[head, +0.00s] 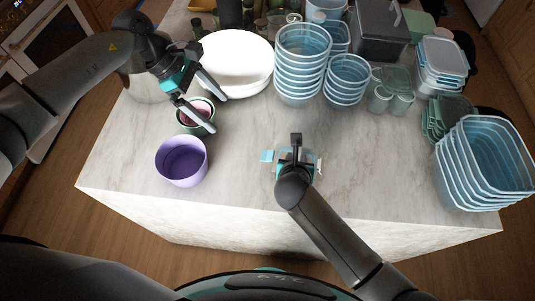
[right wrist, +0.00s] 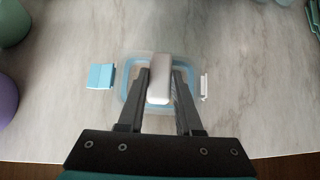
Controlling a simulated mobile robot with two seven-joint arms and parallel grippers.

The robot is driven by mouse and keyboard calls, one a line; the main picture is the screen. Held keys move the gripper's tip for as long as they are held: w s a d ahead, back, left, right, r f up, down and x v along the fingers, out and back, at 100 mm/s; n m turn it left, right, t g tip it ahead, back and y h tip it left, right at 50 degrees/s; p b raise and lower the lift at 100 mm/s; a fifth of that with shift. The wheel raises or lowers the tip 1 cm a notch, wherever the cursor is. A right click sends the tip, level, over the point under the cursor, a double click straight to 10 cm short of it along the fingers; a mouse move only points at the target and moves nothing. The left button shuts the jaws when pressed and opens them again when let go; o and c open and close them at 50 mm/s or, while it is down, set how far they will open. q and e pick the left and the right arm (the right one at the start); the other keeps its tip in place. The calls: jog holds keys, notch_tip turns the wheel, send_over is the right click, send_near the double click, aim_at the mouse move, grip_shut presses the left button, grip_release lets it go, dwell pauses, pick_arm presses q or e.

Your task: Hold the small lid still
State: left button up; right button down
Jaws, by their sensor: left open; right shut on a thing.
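The small lid (right wrist: 128,60) lies on the marble counter in the right wrist view, clear with a light blue inner band. A blue latch flap (right wrist: 101,76) sticks out at its left and a white one (right wrist: 204,88) at its right. My right gripper (right wrist: 159,80) is over the lid, its fingers shut on a pale raised piece (right wrist: 158,92) at the middle. In the head view my right gripper (head: 297,150) covers most of the lid (head: 311,157).
A purple bowl (head: 182,162) stands left of the lid. A white bowl (head: 238,62) and stacked blue tubs (head: 302,62) stand behind. Large nested blue tubs (head: 484,165) are at the right edge. The counter around the lid is clear.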

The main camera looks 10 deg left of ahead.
jog(key=c, duration=0.5)
grip_release()
jog(key=shift+s+r, duration=0.1)
jog(key=v, duration=1.1)
jog(key=shift+s+r, duration=0.25)
jog(key=shift+r, duration=0.1)
jog(key=shift+r, duration=2.9)
